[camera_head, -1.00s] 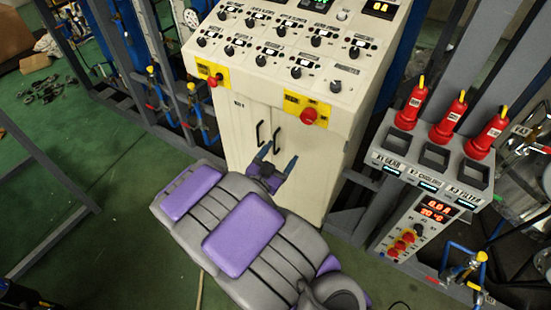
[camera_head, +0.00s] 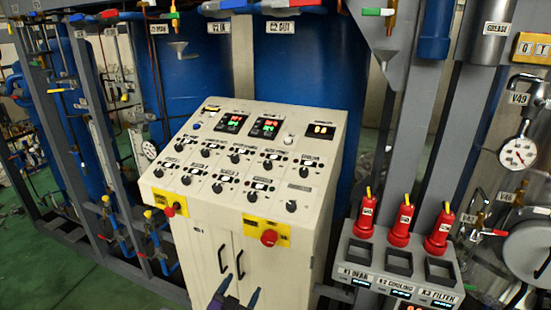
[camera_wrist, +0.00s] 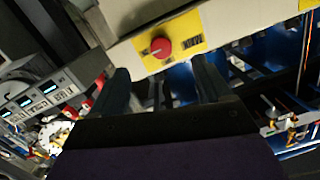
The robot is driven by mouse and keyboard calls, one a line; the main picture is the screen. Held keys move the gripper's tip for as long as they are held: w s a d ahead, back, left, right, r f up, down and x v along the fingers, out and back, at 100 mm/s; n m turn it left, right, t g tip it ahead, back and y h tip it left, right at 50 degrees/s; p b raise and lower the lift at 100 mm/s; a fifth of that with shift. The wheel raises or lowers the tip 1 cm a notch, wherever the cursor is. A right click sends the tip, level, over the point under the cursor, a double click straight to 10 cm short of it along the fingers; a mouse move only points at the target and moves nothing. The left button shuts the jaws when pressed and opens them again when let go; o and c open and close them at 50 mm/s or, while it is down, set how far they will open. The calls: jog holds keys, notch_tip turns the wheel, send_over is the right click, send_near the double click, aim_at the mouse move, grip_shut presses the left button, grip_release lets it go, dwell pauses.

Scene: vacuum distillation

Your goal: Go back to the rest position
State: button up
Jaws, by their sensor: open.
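My gripper (camera_head: 236,300) shows at the bottom edge of the head view, low in front of the doors of the white control cabinet (camera_head: 200,255). Its two fingers are spread with nothing between them. In the wrist view the fingers of my gripper (camera_wrist: 165,92) stand apart. A red emergency button (camera_wrist: 161,47) on a yellow plate lies beyond the gap, apart from the fingers. The same red button (camera_head: 269,238) is at the cabinet's front right in the head view. Most of my arm is below the head view.
Red plugs (camera_head: 402,222) stand behind a grey socket box (camera_head: 397,262) at right. Blue tanks (camera_head: 310,75) and grey frame posts (camera_head: 408,110) rise behind the cabinet. A pressure gauge (camera_head: 519,153) is at far right. Green floor (camera_head: 90,285) is free at lower left.

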jog(key=s+d+r+n+g+y, duration=0.1)
jog(key=s+d+r+n+g, duration=0.1)
jog(key=s+d+g, duration=0.4)
jog(key=s+d+r+n+g+y, duration=0.2)
jog(key=s+d+r+g, duration=0.3)
jog(key=s+d, duration=0.5)
jog(key=s+d+r+n+g+y, duration=0.1)
jog(key=s+d+g, duration=0.6)
jog(key=s, duration=1)
notch_tip(320, 180, up, 3)
jog(key=shift+s+d+f+n+y, duration=0.1)
jog(key=shift+s+d+n+y, duration=0.3)
jog(key=shift+d, duration=0.7)
